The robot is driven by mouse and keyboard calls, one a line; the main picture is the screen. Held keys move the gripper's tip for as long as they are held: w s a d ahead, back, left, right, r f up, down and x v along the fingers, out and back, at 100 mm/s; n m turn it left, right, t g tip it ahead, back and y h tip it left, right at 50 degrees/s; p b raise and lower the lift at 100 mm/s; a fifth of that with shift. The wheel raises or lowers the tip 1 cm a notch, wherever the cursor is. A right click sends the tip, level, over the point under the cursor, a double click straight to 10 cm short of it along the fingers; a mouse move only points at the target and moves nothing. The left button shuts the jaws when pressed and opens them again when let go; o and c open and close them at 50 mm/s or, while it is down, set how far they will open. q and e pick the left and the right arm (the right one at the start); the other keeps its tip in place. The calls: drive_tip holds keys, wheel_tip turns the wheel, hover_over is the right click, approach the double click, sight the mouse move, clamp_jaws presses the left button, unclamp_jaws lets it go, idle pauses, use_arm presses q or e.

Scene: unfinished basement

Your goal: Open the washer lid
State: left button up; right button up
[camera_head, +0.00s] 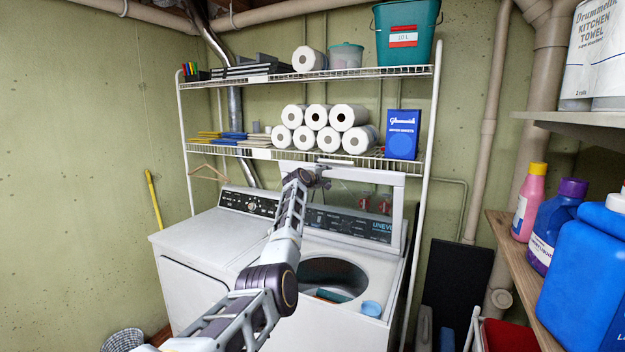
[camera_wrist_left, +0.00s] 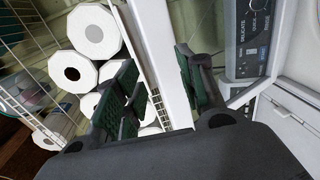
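The white washer (camera_head: 345,310) stands at the right of the pair of machines, and its round tub opening (camera_head: 335,276) is uncovered. Its lid (camera_head: 398,215) stands raised, a white frame with a see-through middle in front of the control panel. My left gripper (camera_head: 318,178) is at the lid's upper left corner, partly hidden by its own wrist. In the left wrist view, the green-padded fingers of my left gripper (camera_wrist_left: 160,85) are spread, with a white bar (camera_wrist_left: 155,50), seemingly the lid's edge, between them. Firm contact cannot be told. My right gripper is not in view.
A dryer (camera_head: 195,260) stands left of the washer. A wire rack (camera_head: 432,130) with paper towel rolls (camera_head: 349,117) and a blue box (camera_head: 402,134) rises behind. A wooden shelf (camera_head: 515,262) with bottles is at right.

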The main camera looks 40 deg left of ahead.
use_arm(q)
drive_tip(key=shift+s, duration=0.15)
drive_tip(key=v, duration=1.1)
idle(1.0)
